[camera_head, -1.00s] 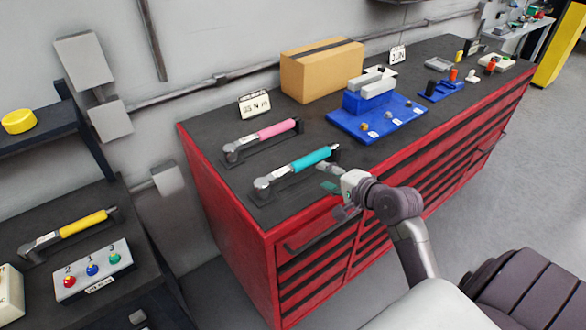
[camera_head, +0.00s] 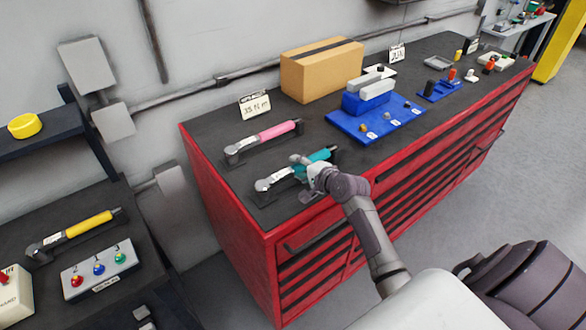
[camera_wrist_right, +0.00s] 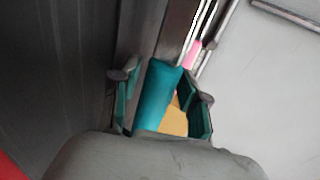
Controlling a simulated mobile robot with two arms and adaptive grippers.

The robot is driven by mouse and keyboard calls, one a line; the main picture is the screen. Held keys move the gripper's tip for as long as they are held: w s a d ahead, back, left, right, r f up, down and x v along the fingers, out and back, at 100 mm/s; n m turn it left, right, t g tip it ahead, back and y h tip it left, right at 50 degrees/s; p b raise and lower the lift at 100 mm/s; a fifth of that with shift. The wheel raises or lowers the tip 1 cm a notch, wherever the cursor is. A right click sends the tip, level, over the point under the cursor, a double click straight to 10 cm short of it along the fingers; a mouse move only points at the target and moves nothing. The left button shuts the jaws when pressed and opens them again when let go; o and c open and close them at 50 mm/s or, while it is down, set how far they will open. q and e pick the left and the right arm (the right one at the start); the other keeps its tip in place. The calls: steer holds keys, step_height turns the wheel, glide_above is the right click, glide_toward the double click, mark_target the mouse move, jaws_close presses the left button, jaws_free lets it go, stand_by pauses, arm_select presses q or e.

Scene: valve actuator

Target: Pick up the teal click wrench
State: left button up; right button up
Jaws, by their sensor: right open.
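The teal click wrench (camera_head: 322,155) lies on its dark holder on top of the red tool cabinet, near the front left corner. Its silver head (camera_head: 270,182) points left. My right gripper (camera_head: 301,168) is at the wrench's handle and hides part of it. In the right wrist view the teal handle (camera_wrist_right: 157,92) lies between the two open fingers of the gripper (camera_wrist_right: 160,95). I cannot tell whether either finger touches it. My left gripper is not in view.
A pink-handled wrench (camera_head: 277,131) lies just behind the teal one. A cardboard box (camera_head: 322,72) and a blue tray (camera_head: 352,128) stand farther back and right. A yellow-handled wrench (camera_head: 88,224) lies on the left bench. A sign (camera_head: 255,106) stands at the cabinet's back.

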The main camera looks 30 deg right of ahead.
steer(key=shift+c, duration=0.2)
jaws_close()
steer(key=shift+w+r, duration=0.1)
steer(key=shift+r, duration=0.05)
